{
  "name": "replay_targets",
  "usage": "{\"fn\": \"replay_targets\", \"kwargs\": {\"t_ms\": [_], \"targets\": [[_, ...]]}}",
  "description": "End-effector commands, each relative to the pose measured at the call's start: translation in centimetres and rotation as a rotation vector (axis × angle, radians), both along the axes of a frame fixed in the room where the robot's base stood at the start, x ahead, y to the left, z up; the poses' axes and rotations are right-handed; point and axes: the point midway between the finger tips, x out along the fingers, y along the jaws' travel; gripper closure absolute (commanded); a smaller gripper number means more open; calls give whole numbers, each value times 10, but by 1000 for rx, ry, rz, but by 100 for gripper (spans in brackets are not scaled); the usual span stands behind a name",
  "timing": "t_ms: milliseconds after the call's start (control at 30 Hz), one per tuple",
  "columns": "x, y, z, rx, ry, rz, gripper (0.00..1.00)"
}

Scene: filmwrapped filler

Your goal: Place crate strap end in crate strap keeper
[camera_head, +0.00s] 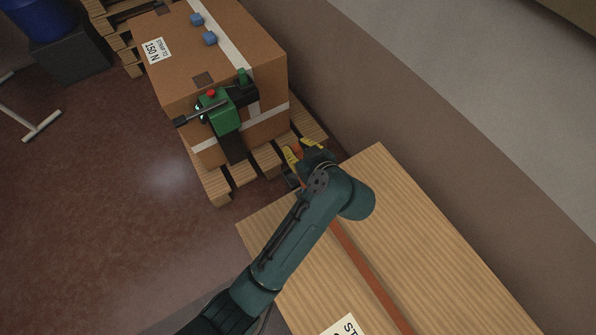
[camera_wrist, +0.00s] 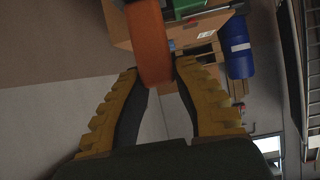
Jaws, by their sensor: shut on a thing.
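The wooden crate (camera_head: 440,265) fills the lower right of the head view. An orange-brown strap (camera_head: 372,268) runs along its top towards my gripper and passes out of sight under my arm. My gripper (camera_head: 299,153) is beyond the crate's far edge, its yellow fingers shut on the orange strap end. In the wrist view the strap end (camera_wrist: 149,45) stands up between the tips of my gripper (camera_wrist: 158,74). I cannot make out the strap keeper in either view; my arm covers part of the crate's far edge.
A cardboard box (camera_head: 265,58) with white straps stands on a pallet (camera_head: 213,182) just beyond my gripper. A green strap tool (camera_head: 222,112) is on the box's near side. A blue drum (camera_head: 40,18) is far left. The floor at left is mostly clear.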

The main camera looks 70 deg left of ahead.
Motion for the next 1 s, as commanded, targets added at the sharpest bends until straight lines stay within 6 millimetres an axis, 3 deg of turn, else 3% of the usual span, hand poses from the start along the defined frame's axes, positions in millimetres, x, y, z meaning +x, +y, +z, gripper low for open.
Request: {"fn": "replay_targets", "kwargs": {"t_ms": [100, 600, 967, 1000], "targets": [[-6, 5, -8, -1, 2, 34, 100], [-5, 4, -97, -1, 3, 28, 100], [-5, 4, -102, 0, 1, 27, 100], [-5, 4, -101, -1, 1, 27, 64]]}}
